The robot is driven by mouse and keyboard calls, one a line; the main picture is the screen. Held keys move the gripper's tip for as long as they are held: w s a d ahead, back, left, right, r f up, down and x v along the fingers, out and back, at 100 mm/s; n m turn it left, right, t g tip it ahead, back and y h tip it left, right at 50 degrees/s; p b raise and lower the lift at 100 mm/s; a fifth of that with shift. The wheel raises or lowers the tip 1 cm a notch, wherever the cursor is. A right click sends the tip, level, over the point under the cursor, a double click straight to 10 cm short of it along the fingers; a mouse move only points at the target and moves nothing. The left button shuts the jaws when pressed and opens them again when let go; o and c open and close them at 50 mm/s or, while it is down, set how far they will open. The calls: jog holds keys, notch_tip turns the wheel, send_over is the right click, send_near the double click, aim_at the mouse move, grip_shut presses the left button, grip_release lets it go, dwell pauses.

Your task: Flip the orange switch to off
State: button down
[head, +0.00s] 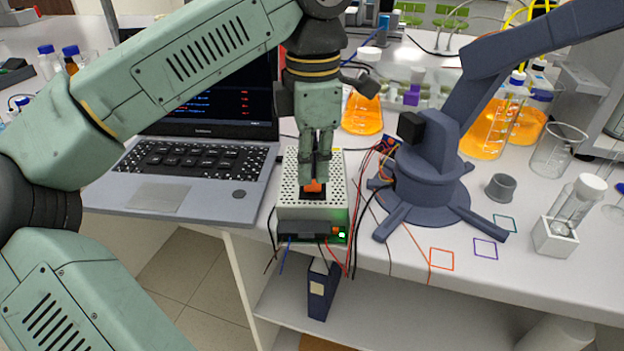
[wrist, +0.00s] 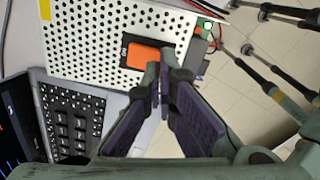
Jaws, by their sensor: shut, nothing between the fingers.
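The orange switch (head: 313,186) sits in a black plate on top of a white perforated power box (head: 288,207). In the wrist view the orange switch (wrist: 148,56) shows large, with the black plate around it and small lettering at its left end. My gripper (head: 316,172) is shut and empty, pointing down over the switch. In the wrist view its fingertips (wrist: 172,70) are at the right end of the switch. I cannot tell whether they touch it. A green light (head: 341,235) is lit on the box's front.
A laptop (head: 190,165) stands open left of the box. A dark blue small robot arm (head: 425,180) stands close on the right, with wires between. Flasks of orange liquid (head: 362,113) are behind. The table edge is just in front of the box.

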aim_at(313, 187)
jog(key=shift+f+b, duration=0.6)
jog(key=shift+f, duration=0.25)
jog(key=shift+r, duration=0.1)
dwell(0.3)
jog(key=shift+r+p, duration=2.9)
jog(key=shift+r, duration=0.6)
jog(key=shift+f, duration=0.1)
